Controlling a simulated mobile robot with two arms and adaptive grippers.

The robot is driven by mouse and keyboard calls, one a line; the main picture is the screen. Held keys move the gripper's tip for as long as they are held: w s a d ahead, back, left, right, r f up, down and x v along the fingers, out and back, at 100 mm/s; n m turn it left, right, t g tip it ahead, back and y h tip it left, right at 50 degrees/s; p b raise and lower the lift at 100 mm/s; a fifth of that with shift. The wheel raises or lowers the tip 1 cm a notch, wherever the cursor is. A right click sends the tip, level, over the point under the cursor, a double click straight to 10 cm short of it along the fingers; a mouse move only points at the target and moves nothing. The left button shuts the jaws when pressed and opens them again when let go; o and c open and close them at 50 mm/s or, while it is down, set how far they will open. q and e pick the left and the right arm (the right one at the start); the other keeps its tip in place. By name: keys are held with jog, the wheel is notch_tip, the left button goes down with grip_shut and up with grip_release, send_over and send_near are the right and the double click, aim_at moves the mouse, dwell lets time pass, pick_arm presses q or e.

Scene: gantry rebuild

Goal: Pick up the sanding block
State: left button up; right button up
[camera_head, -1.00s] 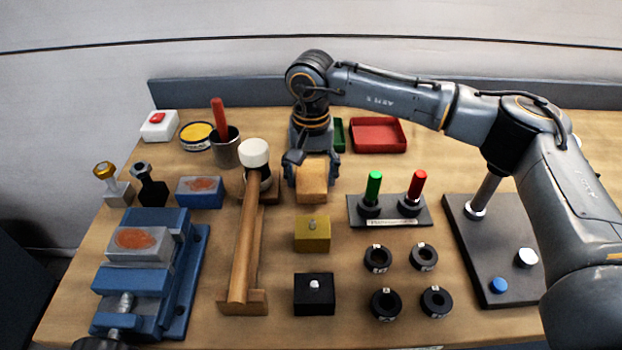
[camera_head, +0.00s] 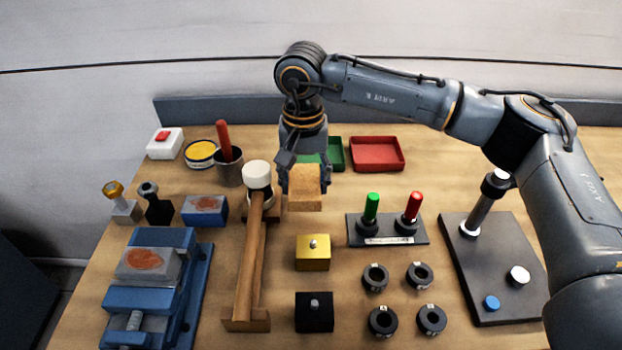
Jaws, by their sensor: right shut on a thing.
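The sanding block (camera_head: 305,188) is a tan, cork-coloured block near the middle of the bench. My right gripper (camera_head: 304,180) points down from above and is shut on it, a finger on each side. The block appears held a little above the bench top; the exact gap is hard to judge. Its far side is hidden by the gripper. My left gripper is not in view.
A mallet (camera_head: 247,265) lies on a wooden stand just left. A gold block (camera_head: 313,253) and a black block (camera_head: 314,313) sit in front. The green tray (camera_head: 336,152) and red tray (camera_head: 377,153) are behind. A pegged plate (camera_head: 388,241) is at right.

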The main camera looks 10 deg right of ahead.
jog(key=s+a+r, duration=0.6)
jog(key=s, duration=0.2)
jog(key=shift+s+a, duration=0.25)
jog(key=shift+s, duration=0.05)
